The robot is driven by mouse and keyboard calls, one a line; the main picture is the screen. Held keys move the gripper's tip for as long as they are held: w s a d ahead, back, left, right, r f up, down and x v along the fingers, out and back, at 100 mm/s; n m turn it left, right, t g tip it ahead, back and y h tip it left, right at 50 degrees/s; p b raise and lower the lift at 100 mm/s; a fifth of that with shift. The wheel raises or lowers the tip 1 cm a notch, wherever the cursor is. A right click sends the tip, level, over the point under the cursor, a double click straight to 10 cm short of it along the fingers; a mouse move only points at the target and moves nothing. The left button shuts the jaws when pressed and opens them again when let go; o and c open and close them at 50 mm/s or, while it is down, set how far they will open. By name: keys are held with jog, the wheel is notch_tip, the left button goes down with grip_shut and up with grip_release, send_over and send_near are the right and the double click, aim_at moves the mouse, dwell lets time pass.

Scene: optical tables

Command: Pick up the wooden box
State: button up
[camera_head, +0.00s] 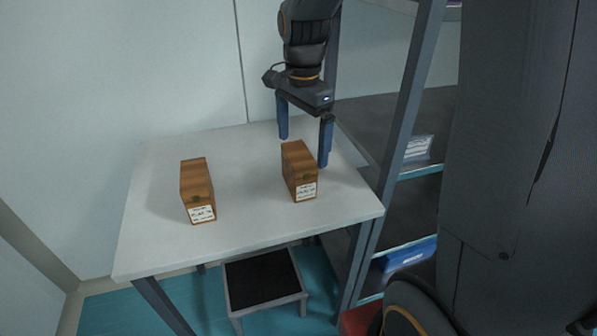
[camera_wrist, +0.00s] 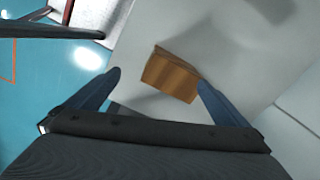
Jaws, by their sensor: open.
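Two brown wooden boxes with white labels on their fronts stand on the white table (camera_head: 245,225). The right wooden box (camera_head: 298,168) is close to my gripper (camera_head: 304,150), and the left wooden box (camera_head: 196,190) stands apart to the left. My gripper points down with its blue fingers spread and nothing held. One finger is behind the right box and the other is at its right side in the head view. In the wrist view, one wooden box (camera_wrist: 171,75) lies ahead of and between the open fingertips (camera_wrist: 158,80), nearer the right finger.
A grey shelf rack (camera_head: 395,150) stands close to the table's right edge, with white items (camera_head: 418,147) and a blue item (camera_head: 405,255) on it. A stool with a black top (camera_head: 262,279) is under the table front. A wall is behind. The table is clear between the boxes.

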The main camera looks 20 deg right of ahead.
aim_at(297, 154)
jog(key=w+m, duration=0.1)
jog(key=m, duration=0.1)
jog(key=w+r+m, duration=0.1)
jog(key=w, duration=0.1)
jog(key=shift+a+r+m, duration=0.1)
jog(key=shift+r+m, duration=0.05)
jog(key=shift+m, duration=0.25)
jog(key=shift+w, duration=0.1)
notch_tip(297, 154, down, 6)
jog(key=shift+f+p, duration=0.25)
jog(key=shift+p, duration=0.45)
jog(key=shift+w+d+f+p, duration=0.15)
jog(key=shift+f+p, duration=0.35)
jog(key=shift+f, duration=0.85)
jog(key=shift+d+f+p, duration=0.1)
jog(key=shift+f+p, duration=0.35)
jog(key=shift+f, duration=0.85)
jog(key=c, duration=1.1)
jog(key=shift+r, duration=0.15)
